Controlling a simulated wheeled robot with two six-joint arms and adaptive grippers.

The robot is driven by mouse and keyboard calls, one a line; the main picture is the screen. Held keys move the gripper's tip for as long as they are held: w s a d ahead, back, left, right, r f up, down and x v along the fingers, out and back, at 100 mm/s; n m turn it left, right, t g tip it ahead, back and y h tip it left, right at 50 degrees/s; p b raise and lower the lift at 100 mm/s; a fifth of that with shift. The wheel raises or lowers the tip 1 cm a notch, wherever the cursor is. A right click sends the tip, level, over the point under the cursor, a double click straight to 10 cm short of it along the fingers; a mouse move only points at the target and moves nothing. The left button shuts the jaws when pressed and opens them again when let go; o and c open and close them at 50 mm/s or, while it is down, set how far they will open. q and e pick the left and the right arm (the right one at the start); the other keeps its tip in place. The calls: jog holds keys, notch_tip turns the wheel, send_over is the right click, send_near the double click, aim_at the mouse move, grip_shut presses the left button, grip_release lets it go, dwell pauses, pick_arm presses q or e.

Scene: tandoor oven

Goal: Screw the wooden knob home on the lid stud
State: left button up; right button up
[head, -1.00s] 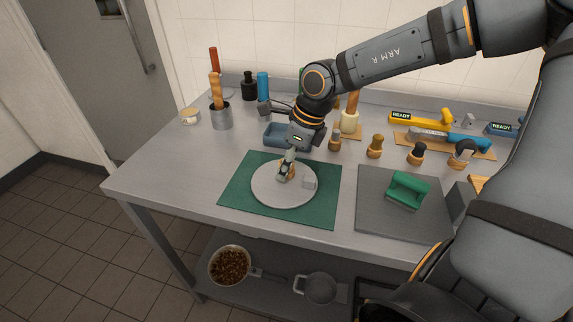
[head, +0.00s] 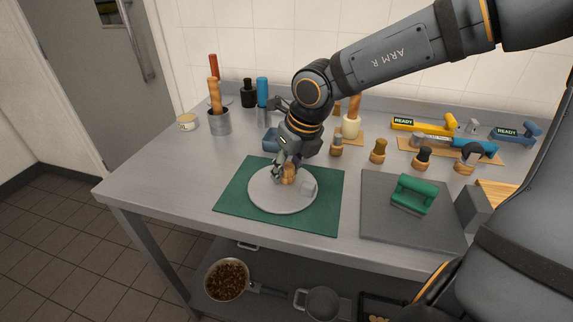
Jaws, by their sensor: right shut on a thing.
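The round pale grey lid (head: 268,201) lies flat on a green mat (head: 325,213) on the steel table. The wooden knob (head: 288,174) stands near the lid's middle, and my right gripper (head: 283,172) is shut on it from above, reaching in at a tilt. The stud is hidden under the knob and fingers, so I cannot tell how far down the knob sits. My left gripper is not in view.
Several small wooden-handled pieces, such as this one (head: 378,151), stand behind. The table's left front is clear.

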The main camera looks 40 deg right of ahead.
jog(key=o, duration=1.3)
jog(key=shift+c, duration=0.2)
jog(key=shift+r, duration=0.1)
jog(key=shift+c, duration=0.4)
